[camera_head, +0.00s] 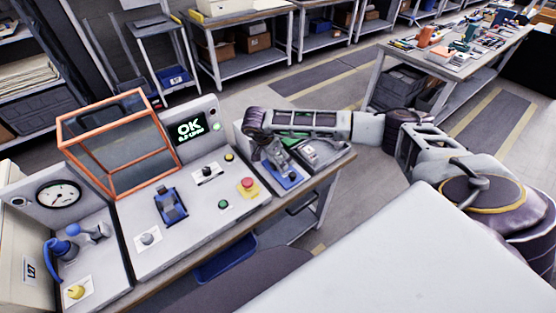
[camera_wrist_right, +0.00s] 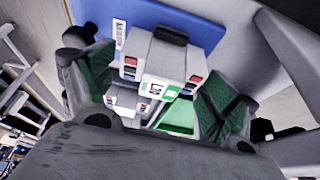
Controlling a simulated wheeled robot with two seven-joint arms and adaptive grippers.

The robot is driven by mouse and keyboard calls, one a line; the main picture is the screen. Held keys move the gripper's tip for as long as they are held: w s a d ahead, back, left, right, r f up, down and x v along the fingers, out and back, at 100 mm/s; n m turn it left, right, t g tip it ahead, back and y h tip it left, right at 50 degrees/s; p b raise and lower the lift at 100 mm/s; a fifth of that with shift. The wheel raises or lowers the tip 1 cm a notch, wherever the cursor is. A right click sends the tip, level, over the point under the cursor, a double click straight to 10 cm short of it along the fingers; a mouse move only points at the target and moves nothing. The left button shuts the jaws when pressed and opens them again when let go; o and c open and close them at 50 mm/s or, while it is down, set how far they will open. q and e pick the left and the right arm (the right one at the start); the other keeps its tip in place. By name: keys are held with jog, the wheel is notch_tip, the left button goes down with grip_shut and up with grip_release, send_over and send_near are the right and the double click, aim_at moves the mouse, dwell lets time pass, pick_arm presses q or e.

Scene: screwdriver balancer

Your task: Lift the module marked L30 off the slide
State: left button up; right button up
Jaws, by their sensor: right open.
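My right gripper (camera_head: 272,155) comes in from the right over the far end of the bench. In the right wrist view its open fingers, with green inner pads, stand on either side of a grey module (camera_wrist_right: 165,62) with red and dark ports and a white-green label. The label is too small to read, so I cannot confirm L30. A blue plate (camera_wrist_right: 205,22) shows behind the module; in the head view a blue plate (camera_head: 289,179) lies just below the gripper. Whether the fingers touch the module I cannot tell. My left gripper is not in view.
A grey-green unit (camera_head: 323,152) sits close beside the gripper on the bench. The console has a display (camera_head: 191,127) reading OK, a red emergency button (camera_head: 248,186), a blue fixture (camera_head: 170,206) and an orange-framed guard (camera_head: 117,145). A dial gauge (camera_head: 58,196) stands at left.

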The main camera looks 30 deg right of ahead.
aim_at(278, 154)
jog(key=shift+c, duration=0.5)
jog(key=c, duration=1.1)
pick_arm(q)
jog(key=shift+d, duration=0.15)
pick_arm(e)
notch_tip(278, 154, up, 9)
jog(key=shift+f+b, duration=0.1)
jog(key=shift+b, duration=0.5)
jog(key=shift+r, duration=0.3)
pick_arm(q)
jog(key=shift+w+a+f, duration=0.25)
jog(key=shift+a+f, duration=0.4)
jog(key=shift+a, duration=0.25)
pick_arm(e)
jog(key=shift+r, duration=0.3)
